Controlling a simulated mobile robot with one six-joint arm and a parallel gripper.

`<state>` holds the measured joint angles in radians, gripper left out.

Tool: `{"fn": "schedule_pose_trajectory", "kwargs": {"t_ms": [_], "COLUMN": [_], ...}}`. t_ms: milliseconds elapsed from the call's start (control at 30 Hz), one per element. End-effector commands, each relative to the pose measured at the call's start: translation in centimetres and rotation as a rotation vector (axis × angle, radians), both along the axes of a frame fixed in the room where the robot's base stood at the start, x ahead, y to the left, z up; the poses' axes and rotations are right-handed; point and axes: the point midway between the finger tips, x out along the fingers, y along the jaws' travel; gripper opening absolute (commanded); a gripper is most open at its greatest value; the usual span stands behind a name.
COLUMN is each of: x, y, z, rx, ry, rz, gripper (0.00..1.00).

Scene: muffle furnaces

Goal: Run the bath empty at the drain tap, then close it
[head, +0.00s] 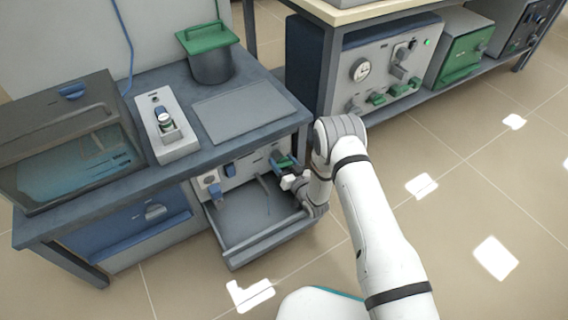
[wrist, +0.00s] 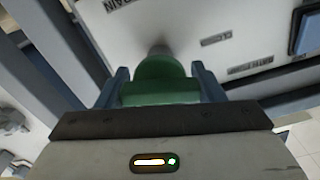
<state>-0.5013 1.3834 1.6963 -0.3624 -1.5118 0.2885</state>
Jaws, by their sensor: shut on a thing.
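In the wrist view the drain tap (wrist: 158,78) is a rounded green handle on a pale panel. The finger of my gripper (wrist: 160,92) stands on each side of it, and the gripper is shut on it. Labels reading DRAIN and CLOSED show on the panel. In the head view my gripper (head: 288,174) reaches under the bench's right end, beside a green part at the panel. The arm and gripper partly hide the tap there. A dark see-through tank (head: 70,145), which looks like the bath, stands on the bench with a bluish fill; its level is unclear.
A grey open tray (head: 235,258) lies below the panel, left of my gripper. A green-lidded pot (head: 210,62), a small control box (head: 165,128) and a flat grey plate (head: 240,108) sit on the bench. Another bench with instruments stands right. Floor in front is clear.

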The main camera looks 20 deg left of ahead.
Motion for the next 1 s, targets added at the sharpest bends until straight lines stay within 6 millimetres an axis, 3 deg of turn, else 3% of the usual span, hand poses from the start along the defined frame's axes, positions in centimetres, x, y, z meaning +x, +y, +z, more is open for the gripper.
{"fn": "schedule_pose_trajectory", "kwargs": {"t_ms": [1000], "x": [0.03], "y": [0.3], "z": [-0.03], "rx": [0.621], "ry": [0.727], "rz": [0.008], "gripper": [0.39]}}
